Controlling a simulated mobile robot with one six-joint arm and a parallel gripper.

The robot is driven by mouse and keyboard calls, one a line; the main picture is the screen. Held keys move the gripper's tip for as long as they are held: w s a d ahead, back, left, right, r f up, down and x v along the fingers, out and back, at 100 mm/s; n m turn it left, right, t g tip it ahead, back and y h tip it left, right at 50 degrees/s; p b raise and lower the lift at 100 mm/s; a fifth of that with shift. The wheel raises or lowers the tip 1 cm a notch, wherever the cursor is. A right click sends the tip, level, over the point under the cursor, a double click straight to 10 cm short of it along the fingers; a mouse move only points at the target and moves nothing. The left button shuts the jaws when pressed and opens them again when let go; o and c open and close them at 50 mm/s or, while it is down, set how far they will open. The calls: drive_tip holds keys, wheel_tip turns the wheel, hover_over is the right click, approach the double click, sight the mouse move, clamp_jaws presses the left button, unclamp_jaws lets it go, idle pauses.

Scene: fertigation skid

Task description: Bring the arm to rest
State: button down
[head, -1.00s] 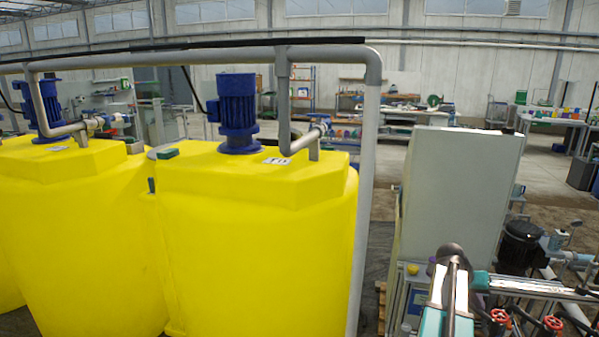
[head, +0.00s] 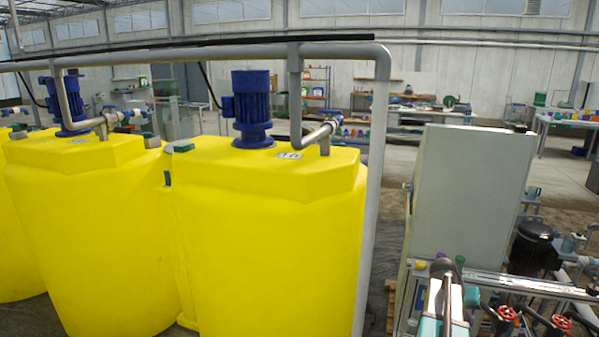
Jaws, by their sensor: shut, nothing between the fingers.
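I cannot make out my gripper or its fingertips in the head view. A white, teal and dark part at the bottom right, in front of the skid, looks like a piece of my arm; its far end is hard to tell from the pipework behind it. Nothing in this view shows a held object.
Large yellow tanks (head: 270,240) with blue motors (head: 252,105) fill the left and middle. A grey pipe (head: 373,200) runs down beside the nearest tank. A grey cabinet (head: 468,195), red valve handles (head: 507,313) and a dark pump (head: 533,245) stand at the right.

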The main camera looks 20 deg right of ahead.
drive_tip(key=w+a+f+n+y+b, duration=0.2)
drive_tip(key=w+a+f+n+b, duration=0.1)
drive_tip(key=a+f, duration=1.2)
drive_tip(key=w+a+f+n+y+b, duration=0.2)
drive_tip(key=w+a+f+n+b, duration=0.1)
drive_tip(key=a+f, duration=1.25)
drive_tip(key=s+a+f+n+g+b, duration=0.1)
drive_tip(key=s+a+f, duration=0.4)
drive_tip(key=a, duration=0.5)
drive_tip(key=s+a+f+n+g+y+b, duration=0.1)
drive_tip(key=s+a+f+n+b, duration=0.1)
drive_tip(key=s+a+f, duration=0.3)
drive_tip(key=s+a+f+n+g+y+b, duration=0.1)
drive_tip(key=s+a+f+n+g+b, duration=0.1)
drive_tip(key=s+a+f, duration=0.3)
drive_tip(key=s+a, duration=0.4)
drive_tip(key=a, duration=0.6)
drive_tip(key=shift+s+f, duration=0.15)
drive_tip(key=shift+f, duration=0.25)
drive_tip(key=shift+d, duration=0.15)
